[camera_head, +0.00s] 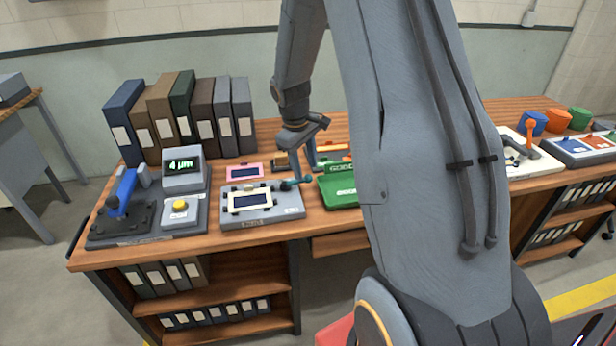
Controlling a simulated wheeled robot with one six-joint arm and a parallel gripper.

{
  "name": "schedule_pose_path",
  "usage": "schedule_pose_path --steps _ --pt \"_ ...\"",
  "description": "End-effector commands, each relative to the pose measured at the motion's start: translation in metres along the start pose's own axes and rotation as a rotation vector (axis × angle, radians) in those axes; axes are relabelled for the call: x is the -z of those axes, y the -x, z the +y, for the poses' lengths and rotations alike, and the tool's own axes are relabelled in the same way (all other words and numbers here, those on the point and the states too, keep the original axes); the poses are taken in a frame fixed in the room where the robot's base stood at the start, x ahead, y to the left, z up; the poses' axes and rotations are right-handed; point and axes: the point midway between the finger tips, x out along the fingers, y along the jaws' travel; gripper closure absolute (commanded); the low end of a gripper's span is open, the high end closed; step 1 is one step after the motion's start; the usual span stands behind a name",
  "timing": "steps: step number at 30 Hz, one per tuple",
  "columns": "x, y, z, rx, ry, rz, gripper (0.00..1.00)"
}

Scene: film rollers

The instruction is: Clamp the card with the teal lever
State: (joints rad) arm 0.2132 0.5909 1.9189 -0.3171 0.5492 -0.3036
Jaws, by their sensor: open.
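The card (234,206), a cream frame with a dark window, lies flat on a grey clamp fixture (262,219) left of the middle of the desk. My gripper (303,174) is open and points down just above and behind the lever. Its fingers are close to the lever. I cannot tell whether they touch it. Nothing shows held between them.
A blue-handled device (122,195), a display reading 4 µm (182,167) and a yellow button (180,206) stand left. A pink-framed card (245,171) lies behind the fixture. A green tray (338,191) is close right. Binders (182,115) line the back. My arm hides the desk's middle.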

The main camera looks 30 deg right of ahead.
Motion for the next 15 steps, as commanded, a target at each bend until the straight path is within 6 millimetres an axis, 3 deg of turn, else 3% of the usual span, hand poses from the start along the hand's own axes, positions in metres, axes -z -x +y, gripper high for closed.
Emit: schedule_pose_path --steps 6,15 --pt "-0.002 -0.034 -0.001 0.003 -0.001 -0.003 0.57" --pt "-0.001 -0.056 -0.001 0.001 -0.002 -0.001 0.57"
